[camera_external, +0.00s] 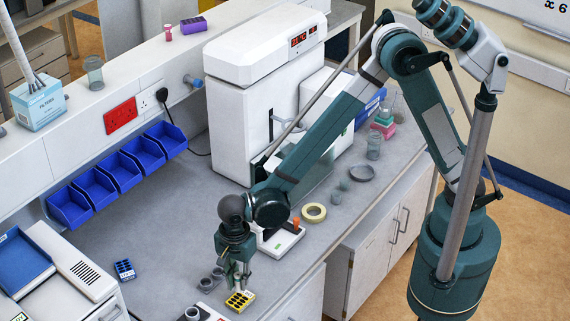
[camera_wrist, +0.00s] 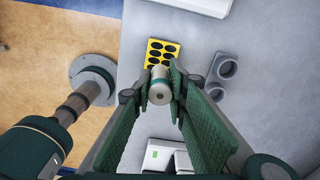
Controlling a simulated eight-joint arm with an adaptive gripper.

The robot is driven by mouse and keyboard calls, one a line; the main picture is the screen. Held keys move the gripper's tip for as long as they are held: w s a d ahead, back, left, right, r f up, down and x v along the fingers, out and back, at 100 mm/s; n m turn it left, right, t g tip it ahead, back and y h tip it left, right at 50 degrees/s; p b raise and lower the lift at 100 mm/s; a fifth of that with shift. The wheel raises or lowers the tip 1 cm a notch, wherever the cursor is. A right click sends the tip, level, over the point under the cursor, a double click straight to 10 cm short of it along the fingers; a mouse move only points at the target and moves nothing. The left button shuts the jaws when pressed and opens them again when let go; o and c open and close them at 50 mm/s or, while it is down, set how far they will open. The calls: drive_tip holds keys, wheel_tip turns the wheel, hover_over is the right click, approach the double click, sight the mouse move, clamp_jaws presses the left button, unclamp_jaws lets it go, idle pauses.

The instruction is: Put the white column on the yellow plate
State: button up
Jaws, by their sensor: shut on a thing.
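The white column (camera_wrist: 160,86) is a short, pale cylinder between my gripper's two green fingers in the wrist view. My gripper (camera_wrist: 161,88) is shut on it. The yellow plate (camera_wrist: 170,45), with several dark round wells, lies on the bench just beyond the column in the wrist view. In the external view my gripper (camera_external: 239,279) points down just above the yellow plate (camera_external: 240,301), at the bench's front edge. The column is hard to make out there. I cannot tell whether the column touches the plate.
A grey holder with two round openings (camera_wrist: 222,76) stands right of the yellow plate in the wrist view. A small blue plate (camera_external: 124,270) lies to the left on the bench.

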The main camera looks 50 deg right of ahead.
sight(240, 289)
drive_tip(key=shift+f, duration=0.1)
drive_tip(key=shift+f, duration=2)
drive_tip(key=shift+f, duration=0.2)
drive_tip(key=o, duration=0.9)
drive_tip(key=shift+c, duration=0.2)
drive_tip(key=shift+r, duration=0.25)
drive_tip(key=shift+r, duration=6)
